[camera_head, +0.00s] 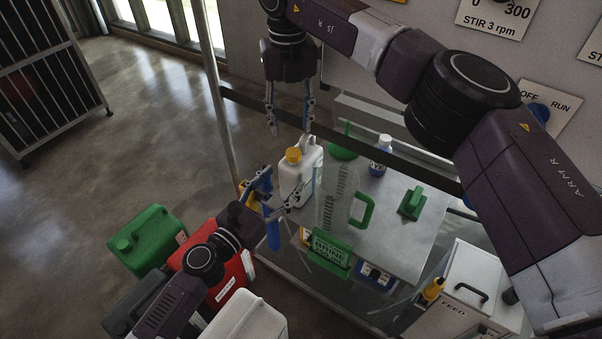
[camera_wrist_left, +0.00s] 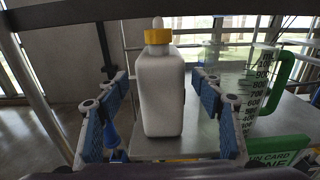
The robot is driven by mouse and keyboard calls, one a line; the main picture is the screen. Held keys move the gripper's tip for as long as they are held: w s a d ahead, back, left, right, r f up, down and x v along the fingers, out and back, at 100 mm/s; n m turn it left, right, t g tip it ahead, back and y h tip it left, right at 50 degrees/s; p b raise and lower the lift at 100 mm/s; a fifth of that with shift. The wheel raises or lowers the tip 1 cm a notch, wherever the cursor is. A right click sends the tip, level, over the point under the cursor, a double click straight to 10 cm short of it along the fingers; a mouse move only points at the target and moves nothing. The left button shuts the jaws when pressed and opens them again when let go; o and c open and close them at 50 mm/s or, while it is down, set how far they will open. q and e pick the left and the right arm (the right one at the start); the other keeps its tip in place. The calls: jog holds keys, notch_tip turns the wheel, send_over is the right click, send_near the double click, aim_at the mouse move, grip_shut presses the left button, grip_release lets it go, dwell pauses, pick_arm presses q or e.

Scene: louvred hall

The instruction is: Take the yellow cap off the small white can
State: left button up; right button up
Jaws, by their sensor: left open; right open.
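The small white can (camera_head: 298,178) with its yellow cap (camera_head: 293,155) stands upright on the grey metal table (camera_head: 397,243), near its left end. In the left wrist view the can (camera_wrist_left: 161,98) stands between the fingers, and the yellow cap (camera_wrist_left: 158,36) is on its top. My left gripper (camera_head: 278,196) is open beside the can on its near side. It also shows in the left wrist view (camera_wrist_left: 163,120), with blue pads apart on both sides of the can. My right gripper (camera_head: 291,128) is open and empty, pointing down above and behind the can.
A clear measuring jug (camera_head: 336,200) with a green handle stands right of the can. A green funnel (camera_head: 343,148), a blue-and-white bottle (camera_head: 381,155) and a green object (camera_head: 412,203) are farther on. A green sign (camera_head: 330,251) hangs at the front edge. A rail (camera_head: 345,135) runs behind.

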aim_at(301, 162)
pick_arm(q)
jog(key=x, duration=0.7)
jog(key=shift+w+d+f, duration=0.15)
jog(key=shift+w+f, duration=0.05)
jog(key=shift+f, duration=0.05)
pick_arm(e)
jog(key=shift+w+d+f, duration=0.35)
jog(key=shift+w, duration=0.15)
pick_arm(q)
jog(key=shift+w+d+r, duration=0.15)
jog(key=shift+w+d, duration=0.1)
jog(key=shift+w, duration=0.15)
pick_arm(e)
jog(key=shift+s+a+r, duration=0.15)
jog(key=shift+s, duration=0.1)
pick_arm(q)
jog(key=shift+w+d, duration=0.15)
jog(key=shift+w, duration=0.05)
pick_arm(e)
jog(key=shift+w, duration=0.15)
